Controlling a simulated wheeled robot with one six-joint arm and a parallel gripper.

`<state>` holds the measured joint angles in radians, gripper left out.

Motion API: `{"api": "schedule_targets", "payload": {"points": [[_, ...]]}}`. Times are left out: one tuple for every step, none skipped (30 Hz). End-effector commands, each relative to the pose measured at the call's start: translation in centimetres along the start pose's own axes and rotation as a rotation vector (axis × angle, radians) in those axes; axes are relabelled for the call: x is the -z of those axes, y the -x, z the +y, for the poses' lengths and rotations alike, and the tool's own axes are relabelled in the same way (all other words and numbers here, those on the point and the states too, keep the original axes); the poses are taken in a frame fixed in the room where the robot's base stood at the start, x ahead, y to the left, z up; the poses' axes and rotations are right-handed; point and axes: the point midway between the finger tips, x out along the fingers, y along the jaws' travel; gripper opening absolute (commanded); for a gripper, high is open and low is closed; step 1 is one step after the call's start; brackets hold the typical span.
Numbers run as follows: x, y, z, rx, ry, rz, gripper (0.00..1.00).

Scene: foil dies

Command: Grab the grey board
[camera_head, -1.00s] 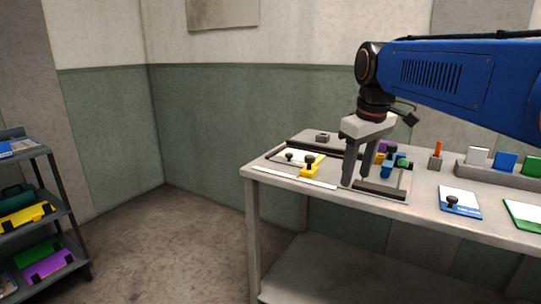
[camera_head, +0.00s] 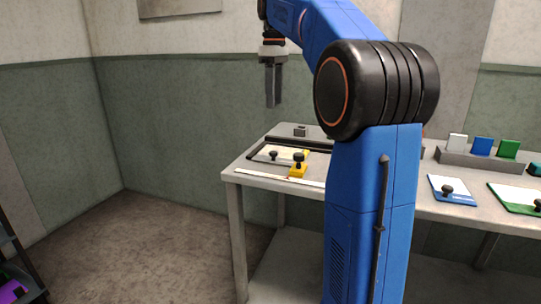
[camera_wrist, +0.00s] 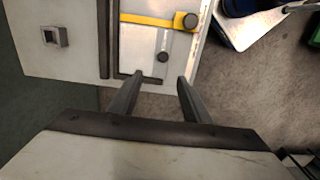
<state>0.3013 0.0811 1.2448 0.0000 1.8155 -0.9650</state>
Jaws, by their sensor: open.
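I cannot single out a grey board with certainty. My gripper (camera_head: 273,105) is open and empty, pointing down.
My arm hides the middle of the table (camera_head: 232,172). To the right are a blue-edged card (camera_head: 447,196) and a green-edged card (camera_head: 508,198), each with a black knob. Behind them a rack (camera_head: 470,160) holds white, blue and green cards. A dark shelf (camera_head: 8,255) stands far left.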

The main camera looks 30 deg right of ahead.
Motion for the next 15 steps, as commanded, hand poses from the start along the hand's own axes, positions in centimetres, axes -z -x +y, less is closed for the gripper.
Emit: {"api": "schedule_targets", "payload": {"points": [[-0.1,-0.7,-0.1,0.002,0.0,-0.001,0.44],[-0.1,-1.2,-0.1,0.003,0.0,-0.002,0.44],[-0.1,-1.9,-0.1,0.002,0.0,-0.002,0.44],[-0.1,-2.5,-0.1,0.003,0.0,-0.002,0.44],[-0.1,-3.0,-0.1,0.003,0.0,-0.002,0.44],[-0.1,-3.8,-0.1,0.003,-0.001,-0.002,0.44],[-0.1,-4.2,-0.2,0.003,-0.001,-0.002,0.44],[-0.1,-4.8,-0.1,0.003,-0.001,-0.002,0.44],[-0.1,-5.5,-0.2,0.002,-0.001,-0.002,0.44],[-0.1,-6.0,-0.2,0.002,-0.001,-0.001,0.44],[-0.1,-6.5,-0.2,0.002,-0.001,-0.002,0.44],[-0.1,-7.3,-0.2,0.002,-0.001,-0.002,0.44],[-0.1,-7.8,-0.2,0.002,-0.001,-0.001,0.44],[-0.1,-8.3,-0.2,0.002,-0.001,-0.002,0.44],[-0.1,-8.9,-0.2,0.002,-0.001,-0.001,0.44]]}}
